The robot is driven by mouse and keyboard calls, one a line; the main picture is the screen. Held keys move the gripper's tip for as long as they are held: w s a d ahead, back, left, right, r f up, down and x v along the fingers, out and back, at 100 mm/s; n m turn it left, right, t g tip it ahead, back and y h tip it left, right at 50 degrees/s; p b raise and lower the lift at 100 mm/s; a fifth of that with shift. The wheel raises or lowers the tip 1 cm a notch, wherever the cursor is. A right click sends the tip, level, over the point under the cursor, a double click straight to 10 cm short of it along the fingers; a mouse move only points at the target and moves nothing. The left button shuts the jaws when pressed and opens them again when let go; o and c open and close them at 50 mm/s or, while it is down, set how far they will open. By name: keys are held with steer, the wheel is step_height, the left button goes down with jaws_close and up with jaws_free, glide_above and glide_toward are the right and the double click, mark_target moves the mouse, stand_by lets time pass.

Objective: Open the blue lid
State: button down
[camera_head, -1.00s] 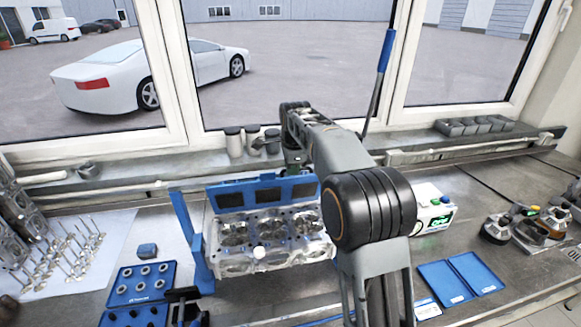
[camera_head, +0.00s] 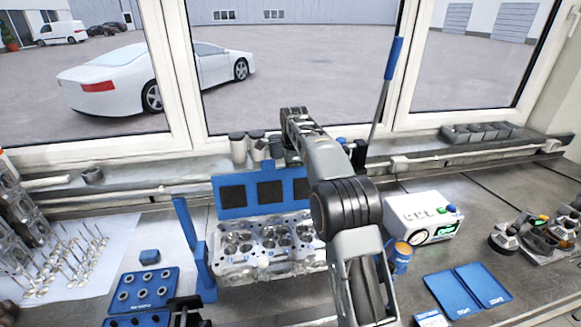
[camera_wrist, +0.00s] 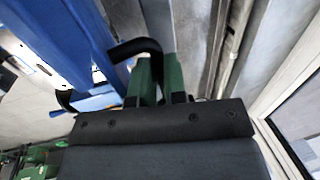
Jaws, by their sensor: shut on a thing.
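The blue lid (camera_head: 216,196) stands raised behind the metal cylinder head (camera_head: 262,243), its dark square panels facing me. The head's chambers are uncovered in front of it. In the wrist view, a large blue part (camera_wrist: 75,40), which looks like the lid, fills the upper left, with a curved black handle (camera_wrist: 135,47) on it. My gripper (camera_wrist: 159,75) has green fingers shut on this handle. In the head view, my arm hides the lid's right end, the right end of the cylinder head and most of the gripper.
A blue post (camera_head: 190,245) stands left of the head. A blue tray of rings (camera_head: 148,290) lies at the front left. A white device (camera_head: 420,215), an orange-topped blue can (camera_head: 400,255) and an open blue case (camera_head: 468,288) are at right. Window sill and jars (camera_head: 238,148) lie behind.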

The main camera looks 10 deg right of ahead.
steer(key=shift+f, duration=0.3)
steer(key=c, duration=1.2)
jaws_free()
steer(key=shift+r, duration=0.15)
steer(key=shift+o, duration=0.2)
steer(key=shift+r, duration=0.1)
step_height(320, 180, up, 12)
steer(key=s, duration=0.2)
steer(key=shift+s, duration=0.2)
steer(key=shift+a+f, duration=0.1)
steer(key=shift+f, duration=0.1)
